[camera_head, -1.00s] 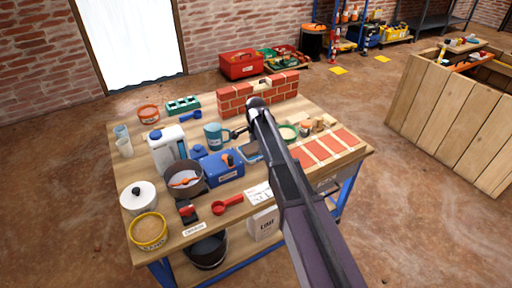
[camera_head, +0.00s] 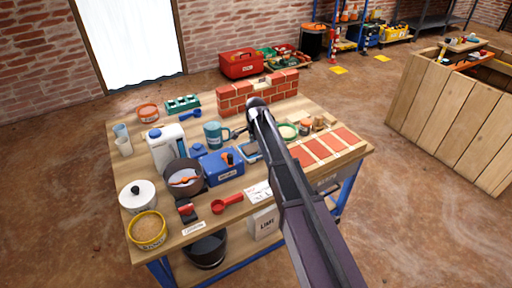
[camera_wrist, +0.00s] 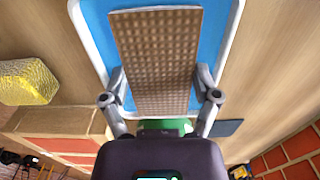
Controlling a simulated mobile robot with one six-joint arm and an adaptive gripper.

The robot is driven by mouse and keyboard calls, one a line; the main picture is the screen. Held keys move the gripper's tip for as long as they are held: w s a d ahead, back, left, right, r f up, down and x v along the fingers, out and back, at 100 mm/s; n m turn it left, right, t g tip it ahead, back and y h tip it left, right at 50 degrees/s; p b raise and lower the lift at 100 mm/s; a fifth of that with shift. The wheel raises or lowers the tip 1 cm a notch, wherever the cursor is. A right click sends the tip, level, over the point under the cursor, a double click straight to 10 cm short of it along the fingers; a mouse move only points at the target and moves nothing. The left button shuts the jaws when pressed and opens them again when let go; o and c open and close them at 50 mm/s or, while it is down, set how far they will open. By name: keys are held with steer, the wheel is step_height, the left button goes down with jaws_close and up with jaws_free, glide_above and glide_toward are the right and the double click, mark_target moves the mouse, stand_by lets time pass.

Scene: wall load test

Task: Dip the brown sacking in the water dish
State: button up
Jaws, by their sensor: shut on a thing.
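The brown sacking (camera_wrist: 157,55) is a flat, woven piece. In the wrist view my gripper (camera_wrist: 160,88) is shut on it, with one finger at each side. The water dish (camera_wrist: 238,20) has a white rim and a blue inside. The sacking lies over the dish in this view and covers much of its middle; I cannot tell whether it touches the water. In the head view the dish (camera_head: 251,152) is partly hidden behind my arm, and my fingertips and the sacking are hard to make out.
A yellow sponge-like block (camera_wrist: 28,82) shows at the left in the wrist view. The bench is crowded.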

steer(key=o, duration=0.8)
steer(key=shift+r, duration=0.2)
step_height(320, 180, up, 31)
steer(key=p, duration=3.1)
steer(key=shift+s, duration=0.1)
steer(key=s+d+n, duration=0.3)
steer(key=s+d, duration=0.4)
steer(key=s, duration=0.1)
steer(key=s+d+n, duration=0.4)
steer(key=s+d, duration=0.4)
steer(key=s, duration=0.1)
steer(key=s+d+n, duration=0.4)
steer(key=s+d, duration=0.4)
steer(key=shift+s+d, duration=0.1)
steer(key=shift+s, duration=0.2)
